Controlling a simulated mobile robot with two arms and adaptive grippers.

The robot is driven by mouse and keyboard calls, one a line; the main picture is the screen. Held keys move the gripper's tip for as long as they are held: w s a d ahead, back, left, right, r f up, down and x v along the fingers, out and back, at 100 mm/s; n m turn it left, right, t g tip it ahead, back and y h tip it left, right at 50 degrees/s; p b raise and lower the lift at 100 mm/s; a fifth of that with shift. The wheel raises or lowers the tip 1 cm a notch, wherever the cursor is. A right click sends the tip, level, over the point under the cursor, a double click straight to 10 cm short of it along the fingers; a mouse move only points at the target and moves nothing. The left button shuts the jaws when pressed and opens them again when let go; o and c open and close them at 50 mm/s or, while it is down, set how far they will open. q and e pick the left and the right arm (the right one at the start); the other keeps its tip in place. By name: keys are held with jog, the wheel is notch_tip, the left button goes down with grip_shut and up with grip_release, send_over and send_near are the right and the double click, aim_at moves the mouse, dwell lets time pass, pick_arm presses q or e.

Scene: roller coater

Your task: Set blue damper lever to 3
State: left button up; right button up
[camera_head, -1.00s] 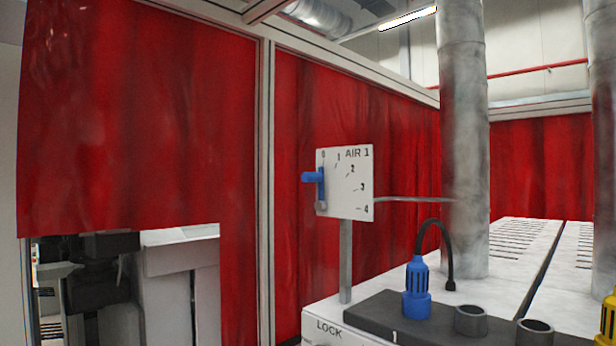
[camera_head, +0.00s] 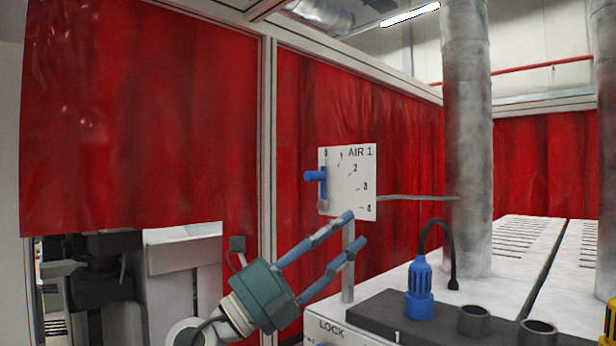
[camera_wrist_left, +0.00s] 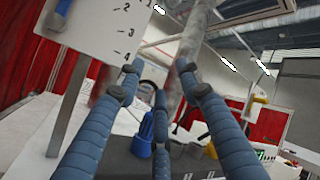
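The blue damper lever (camera_head: 315,176) is on the left side of the white AIR 1 plate (camera_head: 350,188), with its handle sticking out to the left. Its arm stands upright near the 0 mark of the 0 to 4 scale. The plate is on a grey post and fills the upper left of the left wrist view (camera_wrist_left: 100,25). My left gripper (camera_head: 355,228) is below the plate, beside the post, with its blue fingers spread and nothing between them. The fingers also show spread in the left wrist view (camera_wrist_left: 158,85). My right gripper is not in view.
A blue connector (camera_head: 419,290) with a black cable stands in a dark socket block (camera_head: 395,318) on the white machine top. A vertical metal pipe (camera_head: 467,140) rises behind. Red curtains (camera_head: 140,120) hang behind the plate and at left. Free space lies left of the lever.

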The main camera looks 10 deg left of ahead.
pick_arm(q)
notch_tip(320, 180, up, 4)
jog(key=m+g+y, duration=0.1)
jog(key=m+g, duration=0.1)
jog(key=m, duration=0.3)
jog(key=t+y, duration=0.2)
jog(key=y, duration=0.6)
send_near(304, 174)
jog(key=p+x, duration=0.5)
jog(key=x, duration=0.5)
jog(key=shift+p, duration=0.3)
jog(key=shift+w+d+f, duration=0.25)
jog(key=shift+w, duration=0.35)
grip_shut()
